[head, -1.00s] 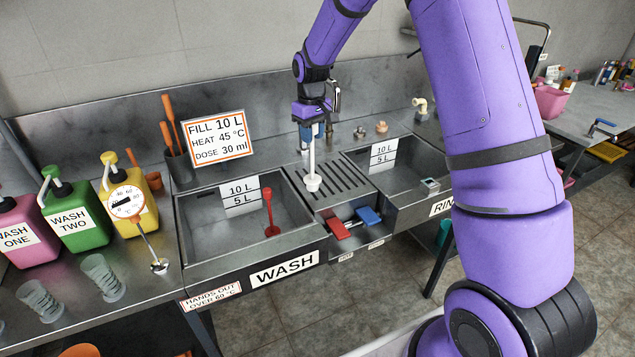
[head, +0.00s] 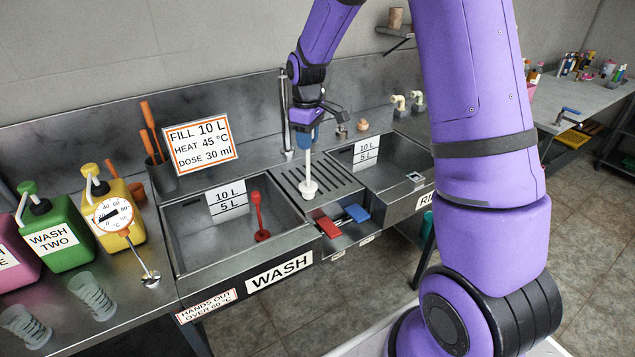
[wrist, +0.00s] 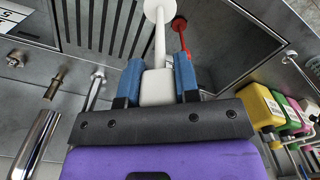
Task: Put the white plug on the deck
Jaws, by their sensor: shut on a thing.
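The white plug (head: 308,187) has a round base and a long white stem. My gripper (head: 305,131) is shut on the top of its stem, with the plug hanging upright, base down. In the wrist view, the blue fingers of my gripper (wrist: 159,80) clasp the plug's block-like white handle (wrist: 157,92). The slotted deck (head: 338,178) lies between the two basins. The plug's base shows against the deck's left front part, near the wash basin's edge. I cannot tell whether the base touches the deck.
A red plug (head: 260,215) stands in the wash basin (head: 200,245), left of the deck. A tray with a red block (head: 328,227) and a blue block (head: 357,213) sits before the deck. Taps and a brass fitting (head: 362,125) stand behind. The deck's right part is clear.

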